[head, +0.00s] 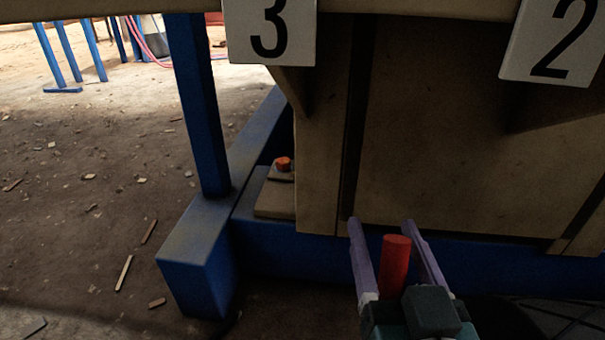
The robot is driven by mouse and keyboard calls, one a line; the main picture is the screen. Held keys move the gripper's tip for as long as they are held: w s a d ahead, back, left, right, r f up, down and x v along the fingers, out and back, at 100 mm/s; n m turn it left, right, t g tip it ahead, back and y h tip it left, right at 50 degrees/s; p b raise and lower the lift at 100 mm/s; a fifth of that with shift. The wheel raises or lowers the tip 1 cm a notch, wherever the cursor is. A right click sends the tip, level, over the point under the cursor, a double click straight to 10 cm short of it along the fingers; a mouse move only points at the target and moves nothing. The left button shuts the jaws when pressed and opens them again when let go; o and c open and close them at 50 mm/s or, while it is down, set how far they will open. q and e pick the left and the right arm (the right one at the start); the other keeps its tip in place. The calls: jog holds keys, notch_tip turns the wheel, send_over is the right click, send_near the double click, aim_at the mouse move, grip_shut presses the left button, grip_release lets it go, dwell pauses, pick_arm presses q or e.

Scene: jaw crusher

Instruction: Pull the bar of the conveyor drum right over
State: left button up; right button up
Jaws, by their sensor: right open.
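A red round bar end (396,262) stands up at the bottom, right of the middle. I take it for the bar of the conveyor drum; its lower part is hidden behind my gripper. My right gripper (381,224) has two purple fingers spread apart, one on each side of the red bar. The fingers are open and do not visibly close on it; whether one touches it I cannot tell. The drum itself is not clearly shown. A dark, ribbed part (550,318) lies at the bottom right corner. My left gripper is not in view.
The tan crusher body (440,130) rises close beyond the gripper, with white number plates 3 (270,32) and 2 (553,42). A blue frame beam (205,240) and post (197,110) stand left. A red-orange bolt (283,164) sits on the frame. Littered floor (90,200) lies open at left.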

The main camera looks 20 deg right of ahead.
jog(key=shift+s, duration=0.15)
jog(key=shift+w, duration=0.2)
jog(key=c, duration=0.3)
grip_shut()
dwell(0.8)
